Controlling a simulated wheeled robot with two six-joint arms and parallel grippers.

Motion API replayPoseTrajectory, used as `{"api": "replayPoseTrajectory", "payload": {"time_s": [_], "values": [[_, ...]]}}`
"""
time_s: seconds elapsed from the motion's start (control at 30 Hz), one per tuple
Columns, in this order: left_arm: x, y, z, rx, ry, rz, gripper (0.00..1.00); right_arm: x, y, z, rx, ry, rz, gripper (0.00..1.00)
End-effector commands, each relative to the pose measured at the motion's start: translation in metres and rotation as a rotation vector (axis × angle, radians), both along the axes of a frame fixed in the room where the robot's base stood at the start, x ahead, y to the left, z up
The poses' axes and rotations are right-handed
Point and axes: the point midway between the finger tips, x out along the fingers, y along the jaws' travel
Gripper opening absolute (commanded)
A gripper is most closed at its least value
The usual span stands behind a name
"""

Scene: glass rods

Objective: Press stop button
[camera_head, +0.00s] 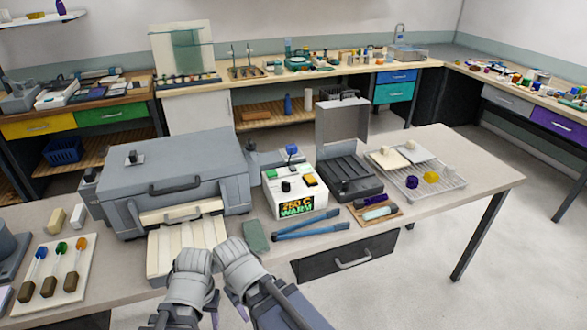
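A white control box (272,203) stands mid-table with a lit display (297,207) reading "250 C WARM". Its top carries a black knob (286,187), an orange button (310,180) and a small dark and reddish part (308,168). A blue-topped knob (291,150) rises at its back. I cannot read which of these is the stop button. My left gripper (192,262) and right gripper (234,252) are close together at the near table edge, left of and nearer than the box, apart from it. Their fingers are hidden or unclear.
A large grey furnace-like case (178,182) with a cream open tray (190,240) stands left of the box. Blue tongs (312,231) and a green pad (256,237) lie in front. A wire rack (430,180) is farther right.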

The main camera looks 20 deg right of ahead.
Motion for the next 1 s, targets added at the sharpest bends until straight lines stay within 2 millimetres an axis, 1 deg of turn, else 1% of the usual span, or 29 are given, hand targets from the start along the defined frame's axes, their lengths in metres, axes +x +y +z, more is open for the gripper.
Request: {"api": "replayPoseTrajectory", "payload": {"time_s": [0.03, 0.07, 0.4, 1.0], "values": [[0.0, 0.0, 0.0, 0.0, 0.0, 0.0, 0.5, 0.0, 0.0, 0.0, 0.0, 0.0, 0.0, 0.42], [0.0, 0.0, 0.0, 0.0, 0.0, 0.0, 0.5, 0.0, 0.0, 0.0, 0.0, 0.0, 0.0, 0.39], [0.0, 0.0, 0.0, 0.0, 0.0, 0.0, 0.5, 0.0, 0.0, 0.0, 0.0, 0.0, 0.0, 0.01], [0.0, 0.0, 0.0, 0.0, 0.0, 0.0, 0.5, 0.0, 0.0, 0.0, 0.0, 0.0, 0.0, 0.0]]}}
